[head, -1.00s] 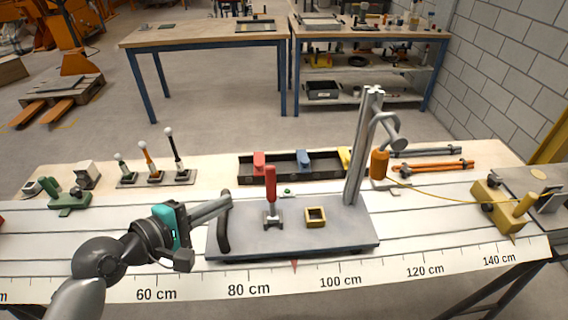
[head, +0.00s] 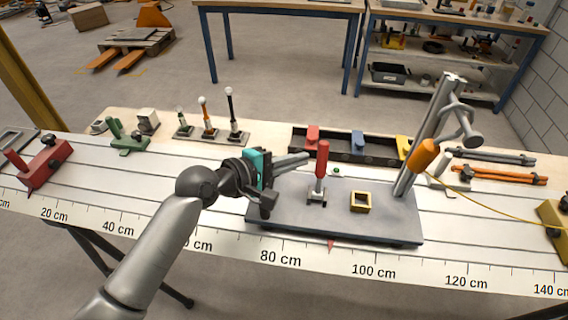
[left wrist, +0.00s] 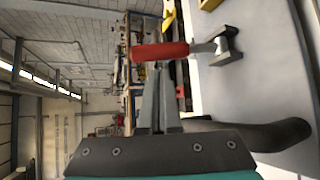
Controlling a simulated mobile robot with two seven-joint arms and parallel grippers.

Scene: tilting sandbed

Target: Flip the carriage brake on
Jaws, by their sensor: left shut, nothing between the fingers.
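The carriage (head: 285,221) is a dark grey plate on the white slotted bed. A red-handled lever (head: 322,160) stands upright on it from a small metal bracket, which I take as the brake. The lever also shows in the left wrist view (left wrist: 160,51), lying across the picture just beyond the fingertips. My left gripper (head: 307,157) is shut and empty, its fingertips close to the left side of the red handle; I cannot tell whether they touch. The fingers show in the left wrist view (left wrist: 160,75). My right gripper is not in view.
A yellow square socket (head: 360,202) and a tilted grey post (head: 428,135) are on the carriage right of the lever. A dark curved handle (left wrist: 275,135) is beside my gripper. A dark tray (head: 375,151) with coloured pieces lies behind.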

